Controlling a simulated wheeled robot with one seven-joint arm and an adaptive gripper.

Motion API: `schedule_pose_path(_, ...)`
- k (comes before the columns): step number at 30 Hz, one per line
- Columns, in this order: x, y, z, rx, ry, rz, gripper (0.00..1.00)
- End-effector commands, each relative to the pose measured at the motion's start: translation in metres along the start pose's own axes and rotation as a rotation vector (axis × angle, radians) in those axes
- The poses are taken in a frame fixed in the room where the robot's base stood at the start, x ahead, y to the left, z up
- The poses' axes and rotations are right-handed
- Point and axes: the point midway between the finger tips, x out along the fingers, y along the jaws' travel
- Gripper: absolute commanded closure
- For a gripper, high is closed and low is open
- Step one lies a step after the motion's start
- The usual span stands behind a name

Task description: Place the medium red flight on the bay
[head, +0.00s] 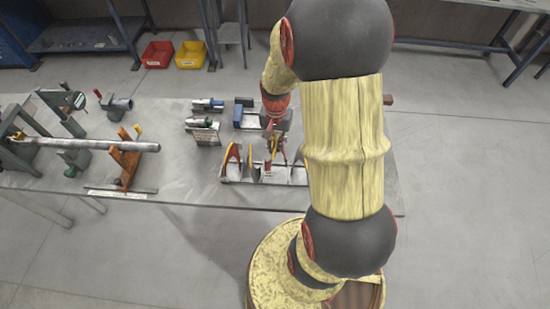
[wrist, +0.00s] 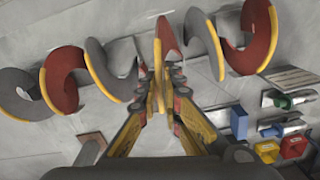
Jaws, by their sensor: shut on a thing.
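My gripper (wrist: 160,80) is shut on a curved flight with a yellow edge; its red face (wrist: 168,36) shows above the fingertips in the wrist view. I take it as the medium red flight, though its size is hard to judge. Other flights stand in a row on both sides of it: a red one (wrist: 60,78) and a grey one (wrist: 104,68) to the left, a grey one (wrist: 203,34) and a red one (wrist: 262,36) to the right. I cannot tell which part is the bay.
A long shaft (head: 100,145) on stands lies farther left. Red (head: 157,55) and yellow (head: 191,55) bins sit on the floor beyond.

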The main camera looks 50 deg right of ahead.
Motion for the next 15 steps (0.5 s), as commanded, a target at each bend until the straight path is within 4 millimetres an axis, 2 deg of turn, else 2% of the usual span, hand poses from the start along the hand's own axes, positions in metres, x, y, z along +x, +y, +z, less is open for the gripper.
schedule_pose_path(3, 0.013, -0.001, -0.001, 0.0, 0.002, -0.001, 1.0)
schedule_pose_path(8, 0.02, -0.001, -0.001, 0.0, 0.003, -0.002, 1.0)
schedule_pose_path(15, 0.05, 0.0, -0.001, 0.0, 0.001, 0.0, 1.0)
